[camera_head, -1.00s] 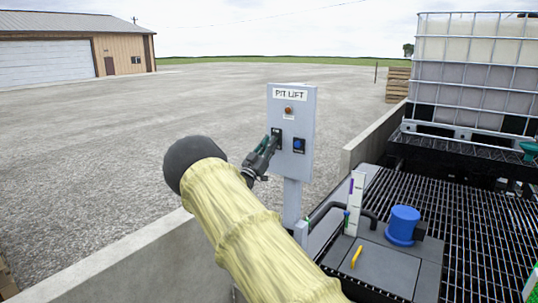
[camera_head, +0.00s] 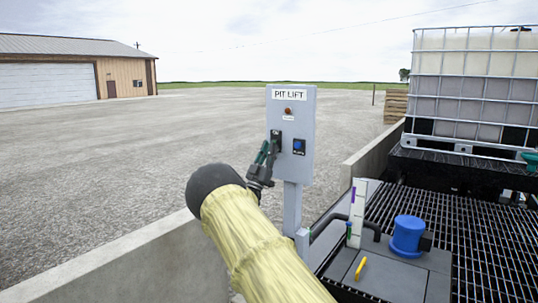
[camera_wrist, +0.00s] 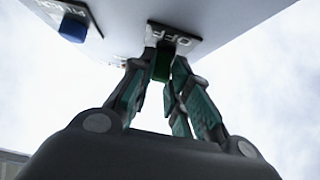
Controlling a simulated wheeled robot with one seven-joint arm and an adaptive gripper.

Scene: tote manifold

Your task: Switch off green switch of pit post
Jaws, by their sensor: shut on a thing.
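The pit post is a grey box (camera_head: 307,112) on a pole, labelled "PIT LIFT". Its green switch (camera_wrist: 162,65) sits by a plate lettered "OFF" in the wrist view. My gripper (camera_wrist: 163,60) has its fingertips on both sides of the green switch, shut on it. In the head view my gripper (camera_head: 273,145) reaches the left part of the box face and hides the switch. A blue button (camera_head: 298,145) is to its right on the same face, and it also shows in the wrist view (camera_wrist: 73,28). A round brown lamp or knob (camera_head: 288,110) is above.
A low concrete wall (camera_head: 150,250) runs below and left of the post. Right of it are a dark grating (camera_head: 480,235), a blue cylinder (camera_head: 407,236), a yellow handle (camera_head: 360,268) and a caged white tank (camera_head: 470,85). Open gravel lies behind.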

